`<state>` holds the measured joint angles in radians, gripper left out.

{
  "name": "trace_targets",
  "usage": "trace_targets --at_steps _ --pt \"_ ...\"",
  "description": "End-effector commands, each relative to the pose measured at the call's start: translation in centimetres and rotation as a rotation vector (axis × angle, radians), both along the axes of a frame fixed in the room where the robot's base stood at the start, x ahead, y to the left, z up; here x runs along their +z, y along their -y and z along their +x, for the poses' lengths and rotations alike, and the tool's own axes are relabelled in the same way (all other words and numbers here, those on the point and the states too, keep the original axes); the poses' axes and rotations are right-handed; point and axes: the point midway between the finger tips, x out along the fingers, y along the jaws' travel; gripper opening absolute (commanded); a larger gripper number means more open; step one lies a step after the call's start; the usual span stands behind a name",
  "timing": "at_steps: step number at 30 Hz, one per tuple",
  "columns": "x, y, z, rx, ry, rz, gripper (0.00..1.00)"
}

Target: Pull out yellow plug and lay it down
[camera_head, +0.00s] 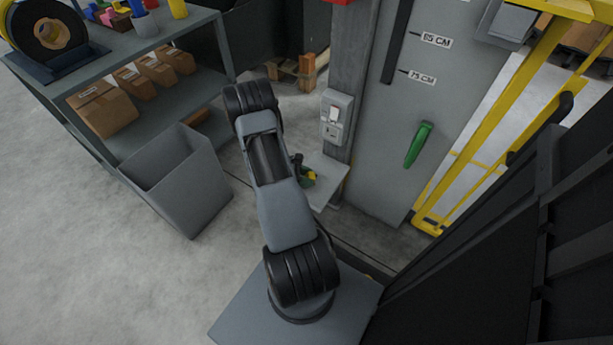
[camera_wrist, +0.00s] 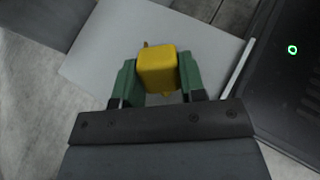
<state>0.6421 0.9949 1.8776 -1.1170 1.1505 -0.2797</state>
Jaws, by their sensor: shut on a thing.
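The yellow plug (camera_wrist: 158,68) sits between the two green fingers of my gripper (camera_wrist: 158,82) in the wrist view. The fingers are shut on its sides. In the head view my gripper (camera_head: 307,179) and the yellow plug (camera_head: 312,175) show small beside my arm, partly hidden by it. The plug is over a light grey shelf (camera_head: 328,191), whose bare surface also shows in the wrist view (camera_wrist: 95,60). I cannot tell whether the plug touches the shelf. A grey socket box (camera_head: 336,116) is on the post above and behind, apart from the plug.
A grey bin (camera_head: 178,185) and a rack with cardboard boxes (camera_head: 101,107) stand at the left. A grey panel with a green handle (camera_head: 418,145) is to the right of the post. A yellow frame (camera_head: 487,140) stands further right.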

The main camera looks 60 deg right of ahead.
Motion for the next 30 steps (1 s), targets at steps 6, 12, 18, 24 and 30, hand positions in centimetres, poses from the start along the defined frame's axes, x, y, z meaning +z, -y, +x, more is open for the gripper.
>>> trace_targets --at_steps 6,12,18,24,30 --pt "-0.56 0.01 0.01 0.0 0.0 0.0 0.0" --pt "-0.52 0.02 0.01 0.0 0.0 0.0 0.0" --pt "-0.52 0.02 0.01 0.0 0.0 0.0 0.55" --pt "-0.52 0.02 0.01 0.0 0.0 0.0 0.67" --pt "-0.41 -0.06 0.14 0.001 0.0 0.0 0.67"
